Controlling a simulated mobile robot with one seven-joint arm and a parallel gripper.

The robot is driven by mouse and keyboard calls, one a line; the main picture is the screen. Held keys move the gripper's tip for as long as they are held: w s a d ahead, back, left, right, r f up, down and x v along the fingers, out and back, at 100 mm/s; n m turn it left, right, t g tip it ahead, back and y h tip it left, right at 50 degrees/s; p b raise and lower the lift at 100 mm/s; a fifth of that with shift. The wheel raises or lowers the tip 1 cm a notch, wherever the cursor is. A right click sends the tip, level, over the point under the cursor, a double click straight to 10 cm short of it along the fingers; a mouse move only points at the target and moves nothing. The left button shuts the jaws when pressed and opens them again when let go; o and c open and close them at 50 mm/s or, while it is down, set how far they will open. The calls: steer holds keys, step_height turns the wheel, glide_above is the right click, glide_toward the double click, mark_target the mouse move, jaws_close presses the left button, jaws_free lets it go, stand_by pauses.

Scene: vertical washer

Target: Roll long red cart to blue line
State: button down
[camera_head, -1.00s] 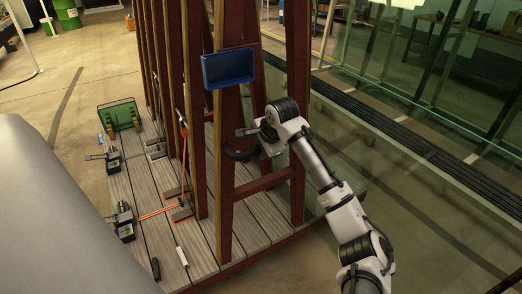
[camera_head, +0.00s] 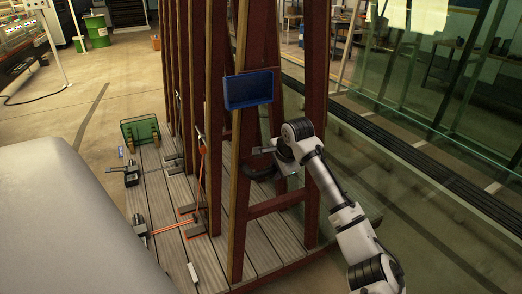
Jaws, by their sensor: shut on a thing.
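The long red cart (camera_head: 275,207) is a tall frame of dark red posts on a plank deck (camera_head: 170,190), reaching away from me. My gripper (camera_head: 262,164) is at the near end of the cart, between its near posts and above the low red crossbar. It is shut on a part of the cart frame; the exact grip spot is mostly hidden by the wrist and posts. A blue tray (camera_head: 249,90) hangs on the near end of the frame. No blue line shows in view.
Clamps (camera_head: 131,174), an orange strap (camera_head: 168,228) and a green box (camera_head: 140,130) lie on the deck. Glass panels and a dark floor track (camera_head: 410,160) run along the right. A grey rounded surface (camera_head: 70,220) fills the lower left. Open floor (camera_head: 95,85) lies at the far left.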

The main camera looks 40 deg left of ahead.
mark_target(266, 157)
steer(key=shift+w+a+f, duration=0.1)
steer(key=shift+w+a, duration=0.2)
steer(key=shift+a, duration=0.65)
steer(key=shift+w+a+f, duration=0.1)
steer(key=shift+w+a, duration=0.2)
steer(key=shift+a, duration=0.7)
steer(key=shift+w+a, duration=0.3)
steer(key=shift+a, duration=0.65)
steer(key=shift+w+a, duration=0.1)
steer(key=shift+a, duration=0.05)
steer(key=shift+a+r, duration=0.15)
steer(key=shift+r, duration=0.05)
